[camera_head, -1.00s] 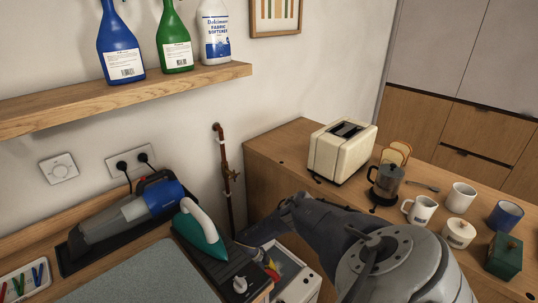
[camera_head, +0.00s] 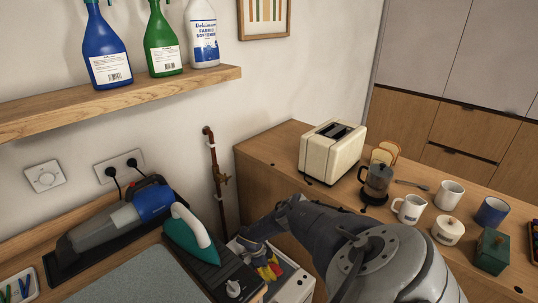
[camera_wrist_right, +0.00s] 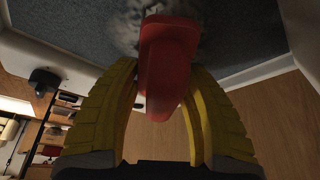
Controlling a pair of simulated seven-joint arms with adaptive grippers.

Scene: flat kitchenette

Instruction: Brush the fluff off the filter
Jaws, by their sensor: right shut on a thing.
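My right gripper (camera_head: 270,270) reaches down over a white appliance top at the lower middle of the head view. In the right wrist view its yellow fingers (camera_wrist_right: 163,100) are closed on a red thing (camera_wrist_right: 167,60), which looks like a brush handle. The brush's far end is hidden behind the red part. Beyond it lies a dark grey speckled panel (camera_wrist_right: 70,22), which may be the filter. Pale grey fluff (camera_wrist_right: 122,30) shows on it around the red thing. I cannot tell whether the brush touches it. My left gripper is not in view.
A teal iron (camera_head: 185,238) and a handheld vacuum (camera_head: 115,222) lie on the left counter. The white appliance (camera_head: 290,290) stands between it and the wooden counter, which holds a toaster (camera_head: 332,150), a French press (camera_head: 376,182) and mugs (camera_head: 411,208).

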